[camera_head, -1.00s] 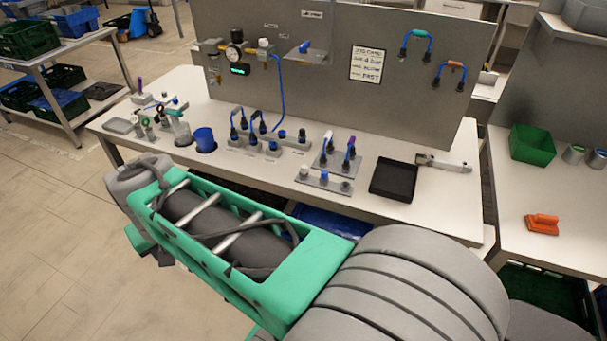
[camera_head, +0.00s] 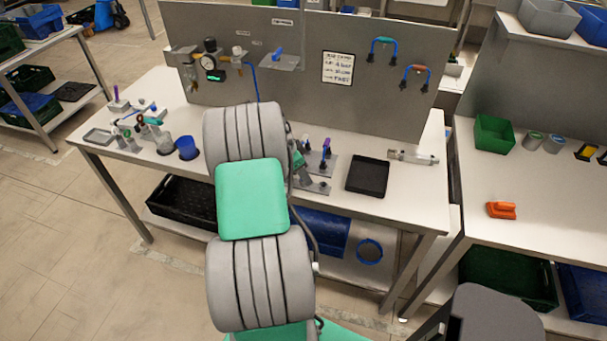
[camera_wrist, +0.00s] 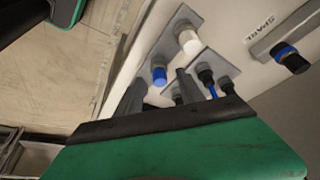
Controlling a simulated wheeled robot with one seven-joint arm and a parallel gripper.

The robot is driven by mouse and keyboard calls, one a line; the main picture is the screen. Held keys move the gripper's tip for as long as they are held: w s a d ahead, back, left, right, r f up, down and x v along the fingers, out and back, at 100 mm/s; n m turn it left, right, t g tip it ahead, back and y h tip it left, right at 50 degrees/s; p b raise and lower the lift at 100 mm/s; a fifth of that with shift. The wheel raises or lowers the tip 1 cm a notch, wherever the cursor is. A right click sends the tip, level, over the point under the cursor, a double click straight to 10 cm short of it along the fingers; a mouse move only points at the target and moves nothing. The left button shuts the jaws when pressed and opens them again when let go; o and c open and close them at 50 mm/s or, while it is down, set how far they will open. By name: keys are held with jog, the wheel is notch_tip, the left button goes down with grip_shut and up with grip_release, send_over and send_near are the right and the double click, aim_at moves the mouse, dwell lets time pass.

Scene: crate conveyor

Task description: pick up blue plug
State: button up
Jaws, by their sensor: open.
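In the wrist view the blue plug (camera_wrist: 159,75) stands in a grey socket strip (camera_wrist: 172,42) on the bench, beside a white plug (camera_wrist: 188,40). My gripper (camera_wrist: 158,92) is open; its two dark fingers reach toward the strip, one on each side of the blue plug in the picture. The blue plug shows between them, and I cannot tell the remaining distance in depth. In the head view the right end of the strip (camera_head: 319,187) shows, while my arm hides most of my gripper and I cannot make out the blue plug.
Black-capped connectors with a blue cable (camera_wrist: 207,78) stand close to the right finger. Another grey holder (camera_wrist: 285,35) lies farther right. In the head view a black tray (camera_head: 368,176) and a grey device (camera_head: 413,157) lie right of the strip. A panel (camera_head: 310,75) rises behind the bench.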

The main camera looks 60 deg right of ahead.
jog(key=shift+f, duration=0.1)
jog(key=shift+c, duration=0.3)
grip_shut()
